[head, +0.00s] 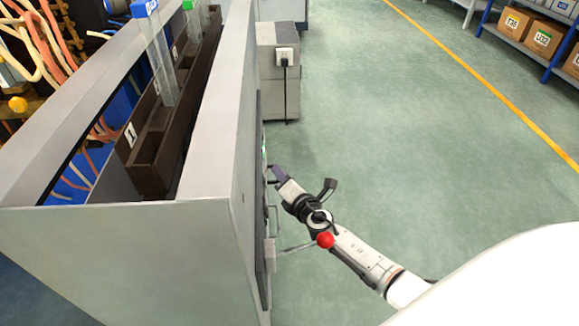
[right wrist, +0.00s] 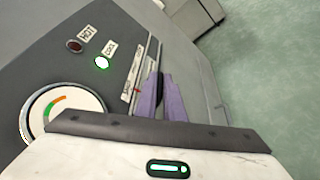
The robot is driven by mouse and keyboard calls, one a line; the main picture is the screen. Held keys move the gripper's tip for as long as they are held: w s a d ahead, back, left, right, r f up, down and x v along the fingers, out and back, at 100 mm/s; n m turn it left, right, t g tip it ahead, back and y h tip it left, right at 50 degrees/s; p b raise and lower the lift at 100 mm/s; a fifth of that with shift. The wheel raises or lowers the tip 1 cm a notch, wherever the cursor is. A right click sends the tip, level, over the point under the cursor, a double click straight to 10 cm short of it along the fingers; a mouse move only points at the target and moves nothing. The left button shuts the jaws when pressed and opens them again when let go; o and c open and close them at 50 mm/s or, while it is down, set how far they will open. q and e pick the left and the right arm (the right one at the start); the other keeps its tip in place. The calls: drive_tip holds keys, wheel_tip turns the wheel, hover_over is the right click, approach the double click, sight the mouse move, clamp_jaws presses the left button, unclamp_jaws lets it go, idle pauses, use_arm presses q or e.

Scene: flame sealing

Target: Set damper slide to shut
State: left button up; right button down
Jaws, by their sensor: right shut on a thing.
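In the right wrist view, the damper slide (right wrist: 160,97) appears as a dark knob at a narrow slot on the grey panel. A label strip with a small red mark runs beside the slot; its lettering is too small to read. The purple fingers of my right gripper (right wrist: 161,84) are shut on the knob, one on each side. In the head view, my right gripper (head: 276,173) is at the right face of the grey cabinet (head: 243,120); the knob is hidden there. My left gripper is out of view.
The panel carries a round gauge (right wrist: 60,112), a dark HOT lamp (right wrist: 75,46) and a lit green COOL lamp (right wrist: 102,63). A lever with a red ball (head: 325,240) sticks out below my right forearm. Green floor (head: 400,130) is clear to the right.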

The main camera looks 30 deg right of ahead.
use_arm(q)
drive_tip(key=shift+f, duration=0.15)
use_arm(e)
drive_tip(key=shift+s+a+f, duration=0.1)
drive_tip(key=shift+s+f, duration=0.05)
drive_tip(key=shift+f, duration=0.05)
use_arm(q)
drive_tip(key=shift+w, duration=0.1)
use_arm(e)
drive_tip(key=c, duration=1.9)
unclamp_jaws()
drive_tip(key=shift+r, duration=0.15)
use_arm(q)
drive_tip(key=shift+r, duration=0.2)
use_arm(e)
drive_tip(key=shift+o, duration=0.2)
